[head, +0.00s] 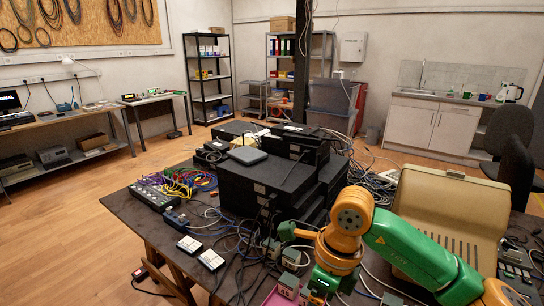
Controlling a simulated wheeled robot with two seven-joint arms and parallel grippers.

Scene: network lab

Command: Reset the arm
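My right arm (412,250), green and orange, comes in from the lower right over the near end of the dark table. Its orange wrist bends down, and the end with the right gripper (322,284) is low at the bottom of the view, among cables and small boxes. I cannot make out its fingertips or whether it holds anything. My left arm and gripper are not in view.
The dark table (130,206) holds stacked black network boxes (268,178), a power strip (154,195), tangled cables and a beige case (449,205) close to the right arm. A dark post rises behind the boxes. A black chair (515,160) stands at right.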

